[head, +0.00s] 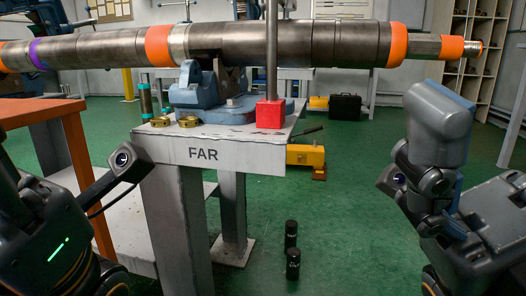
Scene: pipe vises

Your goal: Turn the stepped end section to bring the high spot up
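A long dark metal pipe string runs across the top of the head view. I cannot make out a high spot. A blue vise (200,88) on the table marked FAR sits under the pipe. My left arm is at lower left and my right arm at lower right, both apart from the pipe.
The FAR table (250,155) carries a red block (270,114) with an upright metal rod (271,50) in front of the pipe. Brass pieces (189,122) lie near its edge. Two black cylinders (292,264) stand on the green floor.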

